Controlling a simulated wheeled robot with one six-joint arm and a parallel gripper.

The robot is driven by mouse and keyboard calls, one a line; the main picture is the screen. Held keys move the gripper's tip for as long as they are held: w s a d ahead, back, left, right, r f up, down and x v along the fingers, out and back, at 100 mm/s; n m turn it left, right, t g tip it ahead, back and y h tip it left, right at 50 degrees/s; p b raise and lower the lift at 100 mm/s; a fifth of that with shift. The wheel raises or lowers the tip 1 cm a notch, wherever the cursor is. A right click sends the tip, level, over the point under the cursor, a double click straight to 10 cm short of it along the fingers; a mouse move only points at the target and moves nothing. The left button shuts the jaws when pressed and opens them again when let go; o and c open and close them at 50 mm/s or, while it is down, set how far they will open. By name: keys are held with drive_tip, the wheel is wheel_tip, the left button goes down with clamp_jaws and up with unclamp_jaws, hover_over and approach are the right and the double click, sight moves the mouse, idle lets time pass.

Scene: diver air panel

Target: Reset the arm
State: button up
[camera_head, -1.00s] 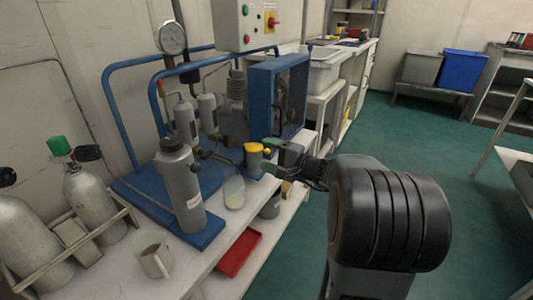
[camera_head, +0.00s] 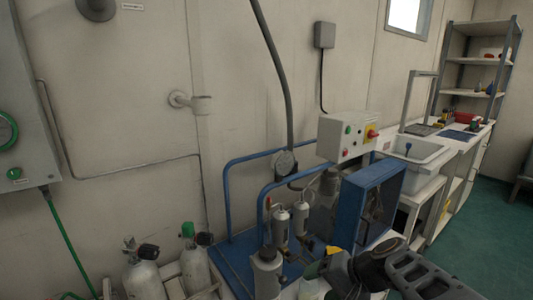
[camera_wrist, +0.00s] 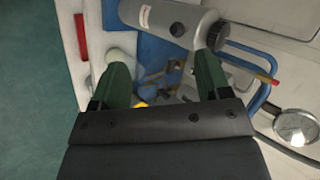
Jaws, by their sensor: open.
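My gripper (camera_wrist: 162,62) shows in the wrist view with its two green fingers spread apart and nothing held between them. It is above the bench, over the compressor's blue base (camera_wrist: 155,50). A grey filter cylinder (camera_wrist: 165,16) lies just beyond the fingertips in that view; I see no contact. In the head view the arm comes in at the bottom right, and the gripper (camera_head: 338,268) is small and partly cut off at the lower edge, right of the grey cylinder (camera_head: 267,274).
The blue fan housing (camera_head: 368,205) stands close behind my arm, with a control box (camera_head: 345,135) above. Diving cylinders (camera_head: 144,281) stand at lower left.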

drive_tip(key=s+d+r+n+h+p, duration=0.1)
drive_tip(key=s+r+n+h+p, duration=0.1)
drive_tip(key=r+p, duration=0.6)
drive_tip(key=s+d+r+n+h+p, duration=0.2)
drive_tip(key=s+r+h+p, duration=0.3)
drive_tip(key=r+p, duration=0.3)
drive_tip(key=shift+s+d+r+n+h, duration=0.15)
drive_tip(key=shift+d+r+n+h, duration=0.25)
drive_tip(key=shift+n, duration=0.4)
drive_tip(key=shift+a, duration=0.1)
